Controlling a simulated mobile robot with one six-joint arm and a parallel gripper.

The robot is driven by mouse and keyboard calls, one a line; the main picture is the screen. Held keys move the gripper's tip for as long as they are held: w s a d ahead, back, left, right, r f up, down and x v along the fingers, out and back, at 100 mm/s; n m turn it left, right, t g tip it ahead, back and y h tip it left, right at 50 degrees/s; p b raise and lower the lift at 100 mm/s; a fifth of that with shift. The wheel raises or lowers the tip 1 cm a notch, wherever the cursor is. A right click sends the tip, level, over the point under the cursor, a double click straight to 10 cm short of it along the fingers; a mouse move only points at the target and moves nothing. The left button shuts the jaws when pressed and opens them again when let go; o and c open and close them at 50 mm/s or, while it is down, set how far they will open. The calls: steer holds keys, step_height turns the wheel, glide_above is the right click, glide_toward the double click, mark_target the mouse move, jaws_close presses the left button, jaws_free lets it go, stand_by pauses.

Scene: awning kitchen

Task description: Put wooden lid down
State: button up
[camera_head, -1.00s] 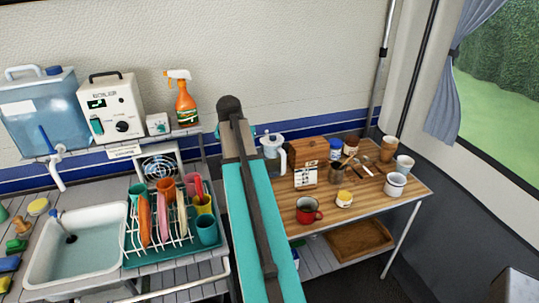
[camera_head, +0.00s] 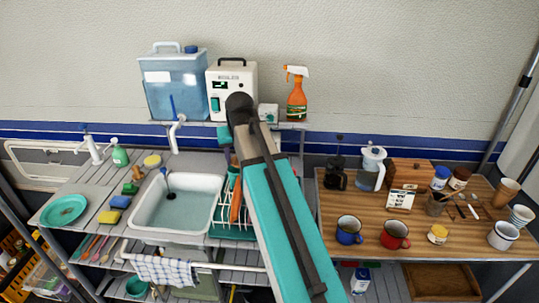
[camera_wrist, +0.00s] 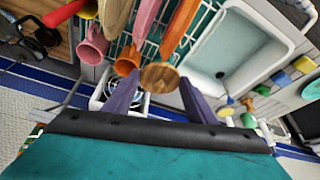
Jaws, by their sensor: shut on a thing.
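The wooden lid (camera_wrist: 160,76), a small round light-brown disc, shows in the wrist view between the two purple fingers of my gripper (camera_wrist: 159,84). My gripper is shut on it and holds it up, with the dish rack and sink in the background.
The dish rack (camera_head: 228,231) with cups and utensils is partly behind my arm. The sink (camera_head: 175,208) is to its left. The wooden table (camera_head: 360,205) at right holds mugs, a kettle, a wooden box and jars.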

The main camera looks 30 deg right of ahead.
steer(key=a+r+n+y, duration=0.1)
steer(key=a+n, duration=0.2)
steer(key=a, duration=0.9)
steer(key=shift+s+a+r, duration=0.15)
steer(key=shift+r, duration=0.25)
steer(key=shift+a, duration=0.1)
